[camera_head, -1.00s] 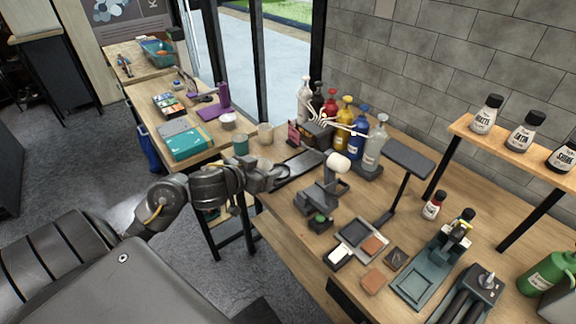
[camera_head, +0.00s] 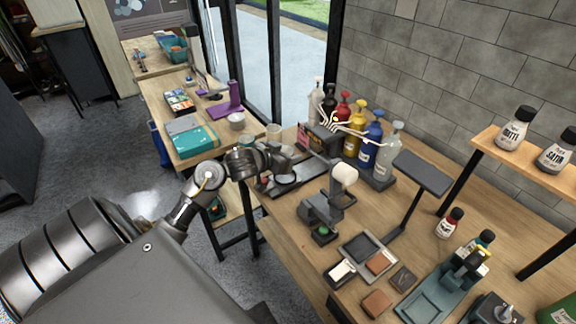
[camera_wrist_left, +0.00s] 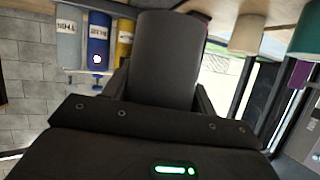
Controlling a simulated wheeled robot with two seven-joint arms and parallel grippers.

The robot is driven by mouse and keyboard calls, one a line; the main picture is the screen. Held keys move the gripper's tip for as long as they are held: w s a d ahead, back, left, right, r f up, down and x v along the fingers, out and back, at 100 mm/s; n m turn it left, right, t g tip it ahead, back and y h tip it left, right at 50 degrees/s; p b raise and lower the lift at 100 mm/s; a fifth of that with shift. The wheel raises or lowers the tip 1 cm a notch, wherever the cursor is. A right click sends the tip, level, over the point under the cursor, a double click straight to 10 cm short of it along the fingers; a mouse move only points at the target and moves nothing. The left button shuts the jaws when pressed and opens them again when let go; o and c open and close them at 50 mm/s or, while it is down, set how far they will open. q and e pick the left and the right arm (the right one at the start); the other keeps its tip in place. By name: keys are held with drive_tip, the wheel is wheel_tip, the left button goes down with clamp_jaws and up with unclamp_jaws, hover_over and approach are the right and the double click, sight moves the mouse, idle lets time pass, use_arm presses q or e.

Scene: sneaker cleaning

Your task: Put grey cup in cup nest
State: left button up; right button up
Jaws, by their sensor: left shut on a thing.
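My left gripper (camera_head: 279,165) reaches over the near-left part of the wooden workbench. It is shut on the grey cup (camera_wrist_left: 165,60), a dark grey cylinder that fills the middle of the left wrist view. In the head view the cup is hard to tell apart from the gripper. A beige cup (camera_wrist_left: 248,32) and a green cup (camera_wrist_left: 308,35) stand beyond it; the beige cup also shows in the head view (camera_head: 273,130). A long dark tray (camera_head: 312,166) lies beside and below the gripper. I cannot clearly make out the cup nest. My right gripper is out of view.
Pump bottles in several colours (camera_head: 356,130) stand behind the tray. A grey stand with a white head (camera_head: 344,176) is to the right of the gripper. A flat-topped post (camera_head: 424,172) rises farther right. A side table (camera_head: 205,147) holds a teal box and a purple stand.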

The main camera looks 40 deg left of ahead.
use_arm(q)
drive_tip(key=shift+w+a+f, duration=0.3)
drive_tip(key=shift+w+f, duration=0.1)
drive_tip(key=shift+f, duration=0.25)
drive_tip(key=shift+w+a+f, duration=0.25)
drive_tip(key=shift+w+f, duration=0.15)
drive_tip(key=shift+f, duration=0.2)
drive_tip(key=shift+c, duration=0.2)
drive_tip(key=shift+w+a+f, duration=0.25)
drive_tip(key=shift+w+f, duration=0.3)
drive_tip(key=shift+f, duration=0.15)
drive_tip(key=shift+f+p, duration=0.3)
drive_tip(key=shift+f, duration=1.3)
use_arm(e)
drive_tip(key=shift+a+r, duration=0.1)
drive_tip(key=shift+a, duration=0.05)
use_arm(q)
drive_tip(key=o, duration=1)
